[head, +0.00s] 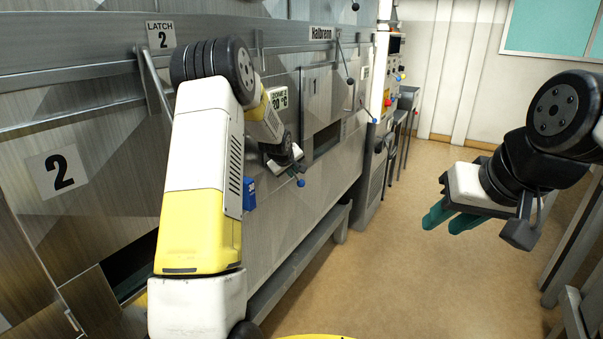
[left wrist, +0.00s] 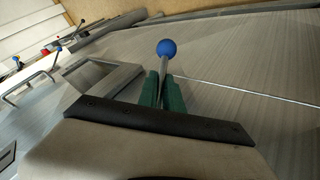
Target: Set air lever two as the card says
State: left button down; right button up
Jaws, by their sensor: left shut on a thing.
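A lever with a blue ball knob (head: 301,183) stands on the dryer's metal front, beyond my left forearm. My left gripper (head: 285,165) is at this lever. In the left wrist view, the green fingertips (left wrist: 162,92) are shut around the lever's rod just below the blue ball (left wrist: 166,47). No number for this lever is readable, and my arm hides part of the panel around it. I cannot make out an instruction card. My right gripper (head: 452,217) hangs empty over the floor at right, its green fingers a little apart.
Plates reading "LATCH 2" (head: 160,35) and "2" (head: 57,171) mark the left panels. A blue tag (head: 249,193) shows beside my forearm. The tan floor (head: 400,270) is clear.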

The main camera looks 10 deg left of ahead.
pick_arm(q)
jog(key=c, duration=1.5)
grip_release()
jog(key=v, duration=0.7)
jog(key=shift+s+r, duration=0.25)
jog(key=shift+s, duration=0.05)
jog(key=shift+r, duration=0.1)
